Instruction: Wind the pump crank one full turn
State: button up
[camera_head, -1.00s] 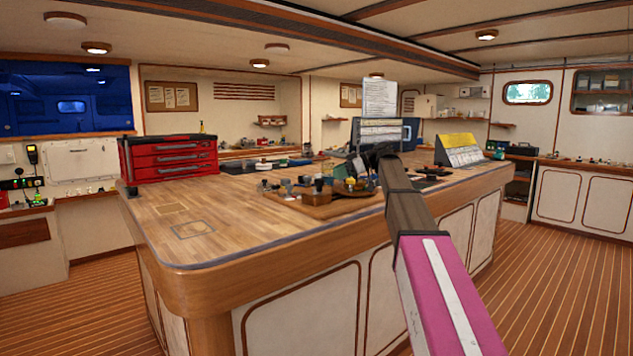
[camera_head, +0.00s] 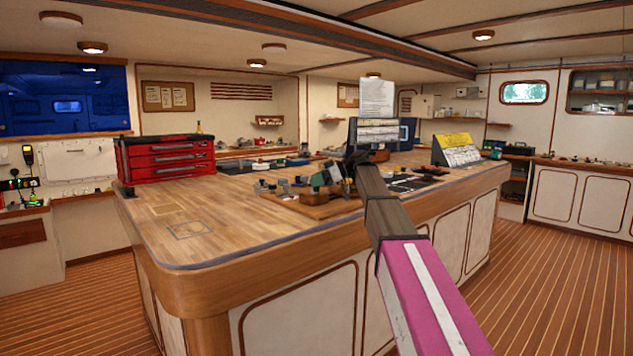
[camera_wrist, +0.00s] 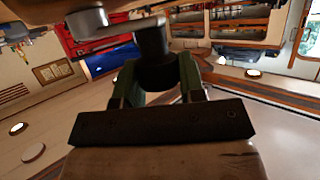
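In the wrist view a dark upright crank handle (camera_wrist: 153,48) stands between the two green fingers of my gripper (camera_wrist: 157,78), which appear closed against its sides. A grey crank arm (camera_wrist: 115,29) runs left from the handle to a round metal hub (camera_wrist: 87,20). In the head view my gripper (camera_head: 338,176) is over the wooden board (camera_head: 310,210) on the workbench, among small fittings. The pump is small there and partly hidden by my gripper and arm, so its details cannot be told.
A red tool chest (camera_head: 168,157) stands at the workbench's left end. A monitor (camera_head: 375,133) and a yellow-topped sloped panel (camera_head: 456,149) stand behind and right of my arm. The bench top (camera_head: 205,215) is clear at front left. Plank floor surrounds the bench.

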jog(key=shift+c, duration=0.4)
jog(key=shift+s+a, duration=0.1)
jog(key=shift+s+a+m+t, duration=0.1)
jog(key=shift+a+m+t, duration=0.2)
jog(key=shift+m+t, duration=0.45)
jog(key=w+a+m+t+h, duration=0.2)
jog(key=m+t+h, duration=0.1)
jog(key=m+h, duration=0.2)
jog(key=w+a+m+t+h, duration=0.2)
jog(key=m+t+h, duration=0.2)
jog(key=m+h, duration=0.2)
jog(key=w+a+m+t+h, duration=0.1)
jog(key=a+m+t+h, duration=0.1)
jog(key=m+h, duration=0.3)
jog(key=shift+w+m+t, duration=0.2)
jog(key=shift+m+t, duration=0.25)
jog(key=shift+m, duration=0.2)
jog(key=shift+w+m+t, duration=0.2)
jog(key=shift+m+t, duration=0.2)
jog(key=shift+m, duration=0.2)
jog(key=shift+w+m+g+h, duration=0.2)
jog(key=shift+m+h, duration=0.25)
jog(key=shift+h, duration=0.15)
jog(key=shift+w+m+g+h, duration=0.1)
jog(key=shift+w+m+h, duration=0.05)
jog(key=shift+m+h, duration=0.4)
